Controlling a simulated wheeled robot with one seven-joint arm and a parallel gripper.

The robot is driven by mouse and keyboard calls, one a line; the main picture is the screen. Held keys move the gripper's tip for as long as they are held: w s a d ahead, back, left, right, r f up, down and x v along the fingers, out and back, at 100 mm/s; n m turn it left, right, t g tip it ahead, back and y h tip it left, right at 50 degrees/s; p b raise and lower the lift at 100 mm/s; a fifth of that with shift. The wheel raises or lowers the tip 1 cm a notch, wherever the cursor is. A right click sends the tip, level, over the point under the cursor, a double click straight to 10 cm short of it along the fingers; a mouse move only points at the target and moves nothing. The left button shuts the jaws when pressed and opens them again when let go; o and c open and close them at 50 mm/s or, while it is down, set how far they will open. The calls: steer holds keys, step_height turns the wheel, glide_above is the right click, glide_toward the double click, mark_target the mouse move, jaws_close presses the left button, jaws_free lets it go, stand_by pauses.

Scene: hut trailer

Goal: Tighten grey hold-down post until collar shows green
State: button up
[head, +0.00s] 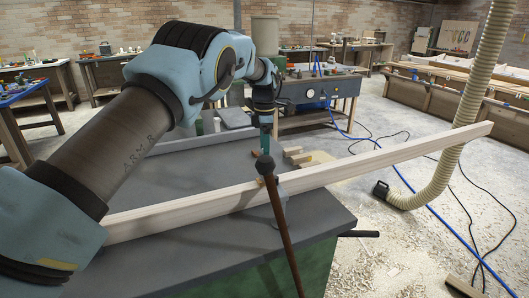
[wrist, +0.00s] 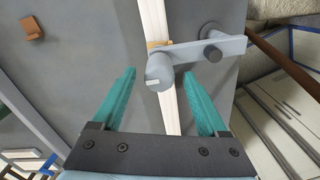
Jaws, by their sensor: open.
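My gripper (wrist: 159,74) is open, with one teal finger on each side of the post and visible gaps between. It also shows in the head view (head: 265,141), pointing down over the bench, where it and the arm partly hide the post. I can make out no green on the post; its collar cannot be told apart. The long pale board (head: 350,166) runs past the post.
The dark grey bench top (head: 220,262) carries the board, which sticks out far past its right edge. A brown rod with a dark ball end (head: 280,225) stands close in front of the gripper. Small wood blocks (head: 298,157) lie behind. A ribbed hose (head: 470,110) hangs at right.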

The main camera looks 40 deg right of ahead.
steer(key=shift+f+p, duration=0.35)
steer(key=shift+f, duration=1.15)
jaws_close()
